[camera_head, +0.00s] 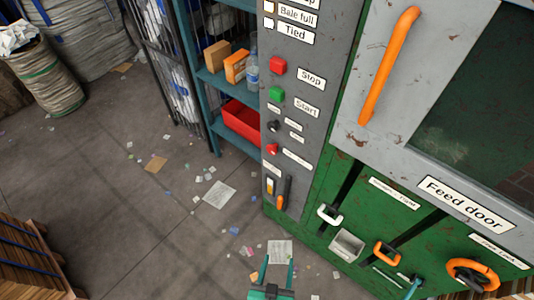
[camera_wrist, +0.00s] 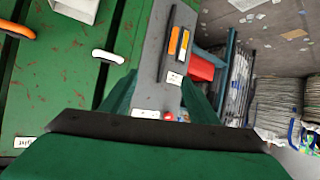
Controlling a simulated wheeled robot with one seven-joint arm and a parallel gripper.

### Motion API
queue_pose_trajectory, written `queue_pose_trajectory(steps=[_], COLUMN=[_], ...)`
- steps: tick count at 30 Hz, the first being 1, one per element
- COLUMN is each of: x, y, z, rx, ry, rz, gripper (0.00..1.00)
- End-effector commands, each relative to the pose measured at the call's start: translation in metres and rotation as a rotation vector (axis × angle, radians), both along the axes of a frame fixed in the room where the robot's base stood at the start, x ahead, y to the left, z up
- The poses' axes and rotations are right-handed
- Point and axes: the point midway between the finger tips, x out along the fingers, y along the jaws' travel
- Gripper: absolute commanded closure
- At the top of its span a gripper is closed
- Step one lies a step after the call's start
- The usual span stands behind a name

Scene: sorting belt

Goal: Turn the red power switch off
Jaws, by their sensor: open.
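A grey control panel (camera_head: 310,110) on the green machine carries a red Stop button (camera_head: 278,65), a green Start button (camera_head: 276,93), a black knob (camera_head: 273,126) and a smaller red control (camera_head: 272,149). Low on the panel is an orange handle (camera_head: 283,192) beside a yellow-and-white piece (camera_head: 270,186). The small labels are unreadable, so I cannot tell which control is the power switch. My gripper (camera_head: 276,273) is open and empty, below and apart from the panel. In the wrist view, the panel's orange handle (camera_wrist: 174,40) shows beyond my fingers (camera_wrist: 159,98), with a red control (camera_wrist: 168,116) between them.
The feed door (camera_head: 440,90) with its orange bar is right of the panel. White and orange handles (camera_head: 386,252) stick out lower right. A teal shelf (camera_head: 215,85) with a red bin (camera_head: 242,120) stands left. The littered floor (camera_head: 150,215) is otherwise open.

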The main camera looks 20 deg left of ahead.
Motion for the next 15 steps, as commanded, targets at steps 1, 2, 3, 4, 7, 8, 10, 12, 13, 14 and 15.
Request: queue_pose_trajectory(steps=[1, 2, 3, 4, 7, 8, 10, 12, 13, 14, 15], x=[0.020, 0.029, 0.042, 0.052, 0.085, 0.096, 0.119, 0.143, 0.152, 0.161, 0.174], y=[0.008, 0.010, 0.014, 0.017, 0.030, 0.035, 0.046, 0.060, 0.066, 0.073, 0.083], z=[-0.010, -0.015, -0.021, -0.025, -0.033, -0.033, -0.031, -0.025, -0.021, -0.016, -0.009], rx=[-0.016, -0.027, -0.041, -0.051, -0.080, -0.088, -0.104, -0.111, -0.113, -0.114, -0.112], ry=[0.002, 0.006, 0.008, 0.007, -0.006, -0.014, -0.040, -0.074, -0.093, -0.111, -0.141], rz=[0.000, -0.006, -0.016, -0.026, -0.067, -0.080, -0.117, -0.158, -0.177, -0.195, -0.220], gripper=[0.45, 0.45, 0.45, 0.45, 0.45, 0.45, 0.45, 0.45, 0.45, 0.45, 0.45])
